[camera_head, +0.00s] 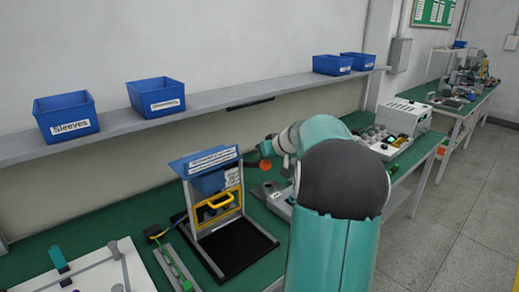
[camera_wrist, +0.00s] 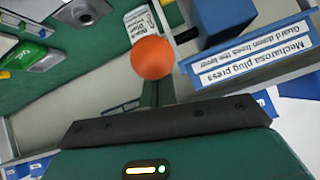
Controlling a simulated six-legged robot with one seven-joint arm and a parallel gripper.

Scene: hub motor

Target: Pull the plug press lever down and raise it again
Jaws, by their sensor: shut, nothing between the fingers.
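The plug press stands on the green bench in the head view, with a blue labelled top (camera_head: 208,160) and a yellow guard (camera_head: 217,207) low on its front, below the blue block. The lever's orange ball knob (camera_head: 265,164) sticks out at the press's right side. In the wrist view the knob (camera_wrist: 152,58) is just past my fingertips (camera_wrist: 157,82). My gripper (camera_head: 262,149) is shut and empty, close to the knob; I cannot tell whether it touches it. The lever's rod is hardly visible. The press label (camera_wrist: 250,62) reads "Guard down frees the lever".
Blue bins (camera_head: 67,117) stand on a grey shelf (camera_head: 115,125) behind the press. A fixture with a green part (camera_head: 172,265) and a white board (camera_head: 95,272) lie left of the press. A grey machine (camera_head: 403,117) stands farther right on the bench.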

